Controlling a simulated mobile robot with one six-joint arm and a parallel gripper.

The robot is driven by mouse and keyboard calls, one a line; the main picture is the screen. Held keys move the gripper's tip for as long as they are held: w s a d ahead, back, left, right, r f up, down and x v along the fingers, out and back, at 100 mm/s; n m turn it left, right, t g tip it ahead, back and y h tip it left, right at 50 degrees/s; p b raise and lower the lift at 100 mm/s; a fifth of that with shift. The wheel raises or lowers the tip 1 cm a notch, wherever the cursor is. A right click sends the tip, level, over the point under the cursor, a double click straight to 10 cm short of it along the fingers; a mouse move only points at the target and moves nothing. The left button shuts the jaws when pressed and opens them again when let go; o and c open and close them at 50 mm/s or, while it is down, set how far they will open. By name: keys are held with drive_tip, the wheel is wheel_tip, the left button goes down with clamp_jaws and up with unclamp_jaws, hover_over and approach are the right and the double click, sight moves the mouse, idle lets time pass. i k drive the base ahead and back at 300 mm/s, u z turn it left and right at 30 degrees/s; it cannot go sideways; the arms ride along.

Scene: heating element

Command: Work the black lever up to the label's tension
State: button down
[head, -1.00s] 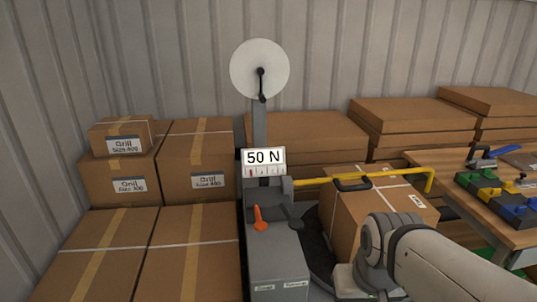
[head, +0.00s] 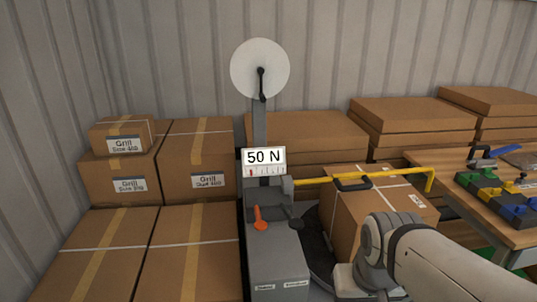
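The grey strapping machine (head: 275,262) stands in the middle of the head view. Its white label (head: 264,157) reads "50 N" above a small scale with a red mark near the left end. An orange lever (head: 259,217) points up from the machine's top. A small dark part (head: 297,223), possibly the black lever's end, shows just right of it. My arm enters from the lower right, and its visible rounded joint is right of the machine. My gripper is not in view.
Cartons (head: 105,240) fill the left. A wooden table (head: 510,226) with coloured parts stands right.

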sight(294, 224)
drive_tip(key=z, duration=1.8)
drive_tip(key=k, duration=1)
drive_tip(key=u, duration=1.4)
drive_tip(key=i, duration=0.95)
drive_tip(key=u, duration=0.05)
